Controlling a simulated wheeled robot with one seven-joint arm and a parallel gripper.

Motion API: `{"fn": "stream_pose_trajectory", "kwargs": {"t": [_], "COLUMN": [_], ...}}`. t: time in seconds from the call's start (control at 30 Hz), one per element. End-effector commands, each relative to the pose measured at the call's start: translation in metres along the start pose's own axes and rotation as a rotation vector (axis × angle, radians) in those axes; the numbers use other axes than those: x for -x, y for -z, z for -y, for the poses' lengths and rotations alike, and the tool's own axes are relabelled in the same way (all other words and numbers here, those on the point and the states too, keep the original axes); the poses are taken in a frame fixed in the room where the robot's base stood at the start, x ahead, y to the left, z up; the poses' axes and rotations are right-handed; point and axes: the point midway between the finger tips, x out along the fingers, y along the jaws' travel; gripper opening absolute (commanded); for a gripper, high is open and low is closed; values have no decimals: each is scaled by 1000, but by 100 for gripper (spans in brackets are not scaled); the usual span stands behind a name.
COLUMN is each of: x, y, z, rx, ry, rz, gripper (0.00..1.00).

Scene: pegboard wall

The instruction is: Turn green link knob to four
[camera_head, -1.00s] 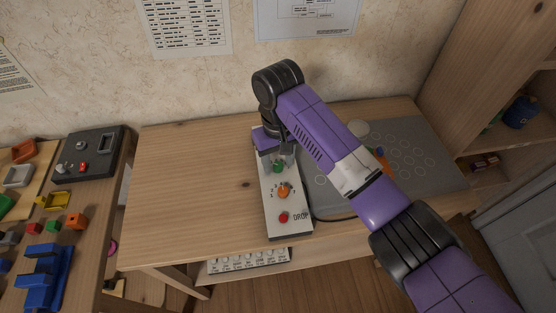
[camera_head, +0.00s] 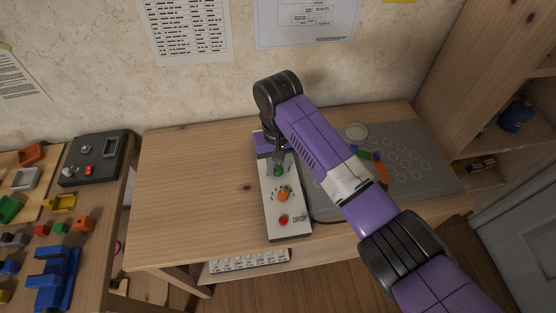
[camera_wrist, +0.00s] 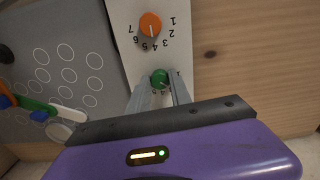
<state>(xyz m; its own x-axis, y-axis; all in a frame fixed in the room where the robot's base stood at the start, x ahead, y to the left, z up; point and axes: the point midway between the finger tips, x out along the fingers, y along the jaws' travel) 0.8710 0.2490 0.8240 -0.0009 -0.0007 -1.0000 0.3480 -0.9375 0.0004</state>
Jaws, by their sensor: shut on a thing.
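The green knob (camera_head: 278,171) is at the upper part of a white control panel (camera_head: 296,208) on the wooden table. My gripper (camera_head: 279,164) reaches down from above and is shut on the green knob. In the wrist view its two grey fingers sit on either side of the green knob (camera_wrist: 159,78). The fingers and gripper body hide most of the markings around it, so its setting cannot be read. An orange knob (camera_head: 283,195), with numbers around it, and a red button (camera_head: 283,220) marked DROP are lower on the panel.
A grey board with circles (camera_head: 420,165) lies right of the panel, with small coloured pieces (camera_head: 377,166) on it. A dark box (camera_head: 95,158) and coloured blocks are on the left table. The table (camera_head: 200,190) left of the panel is clear.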

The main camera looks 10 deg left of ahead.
Motion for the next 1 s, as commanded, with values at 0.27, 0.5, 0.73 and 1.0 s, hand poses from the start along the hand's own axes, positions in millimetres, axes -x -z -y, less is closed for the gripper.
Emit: {"fn": "stream_pose_trajectory", "kwargs": {"t": [0.27,0.5,0.73,1.0], "x": [5,4,3,2], "y": [-1,0,0,0], "z": [1,1,0,0], "rx": [-254,-479,-661,-801], "ry": [1,1,1,0], "rz": [3,1,0,-1], "gripper": [0,0,0,0]}}
